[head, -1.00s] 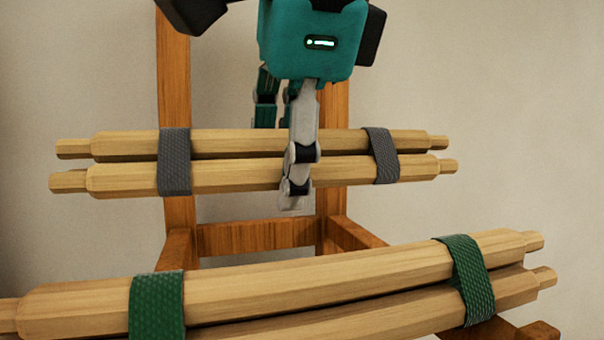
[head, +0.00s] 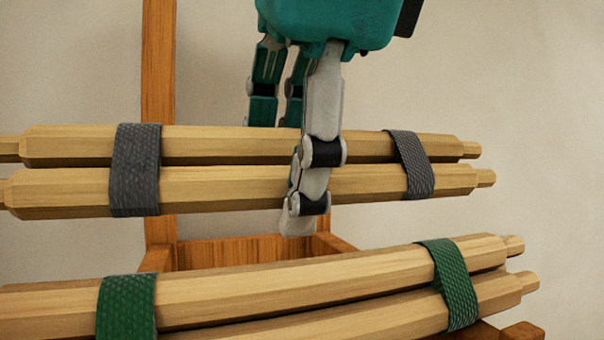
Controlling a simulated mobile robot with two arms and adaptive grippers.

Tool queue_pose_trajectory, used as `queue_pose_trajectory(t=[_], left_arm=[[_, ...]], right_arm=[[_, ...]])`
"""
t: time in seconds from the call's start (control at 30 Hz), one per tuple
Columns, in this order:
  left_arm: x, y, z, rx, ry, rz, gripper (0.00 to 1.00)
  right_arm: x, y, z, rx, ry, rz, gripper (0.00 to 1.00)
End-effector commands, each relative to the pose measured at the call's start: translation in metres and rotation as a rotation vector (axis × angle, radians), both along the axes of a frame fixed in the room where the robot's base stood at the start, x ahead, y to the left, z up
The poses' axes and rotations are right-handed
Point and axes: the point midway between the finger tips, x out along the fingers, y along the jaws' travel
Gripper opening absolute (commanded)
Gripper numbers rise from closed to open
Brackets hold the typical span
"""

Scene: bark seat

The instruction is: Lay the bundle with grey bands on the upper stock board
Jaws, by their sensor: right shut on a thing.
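The bundle with grey bands (head: 230,187) is made of pale wooden rods with two grey textured bands. It lies roughly level across the head view, and its left end runs to the picture's edge. My right gripper (head: 290,180) comes down from above and is shut around the bundle's middle, between the bands. One finger shows in front and the others reach behind the rods. The bundle appears held up in the air. I cannot clearly make out the upper stock board. My left gripper is not in view.
A bundle with green bands (head: 290,292) lies below and nearer, cut off at the left. An orange-brown wooden frame stands behind, with a post (head: 159,70) and a lower board (head: 230,250). A plain wall (head: 500,70) is behind.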

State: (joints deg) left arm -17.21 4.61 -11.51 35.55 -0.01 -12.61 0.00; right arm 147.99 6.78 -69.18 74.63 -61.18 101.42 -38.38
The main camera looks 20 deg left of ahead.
Motion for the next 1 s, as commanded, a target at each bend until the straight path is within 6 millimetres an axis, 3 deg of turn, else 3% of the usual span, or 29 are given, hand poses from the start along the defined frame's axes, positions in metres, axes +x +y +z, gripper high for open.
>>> queue_pose_trajectory(t=[1.0], left_arm=[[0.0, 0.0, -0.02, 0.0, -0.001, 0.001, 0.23]], right_arm=[[-0.101, -0.068, 0.0, 0.003, -0.001, 0.001, 0.12]])
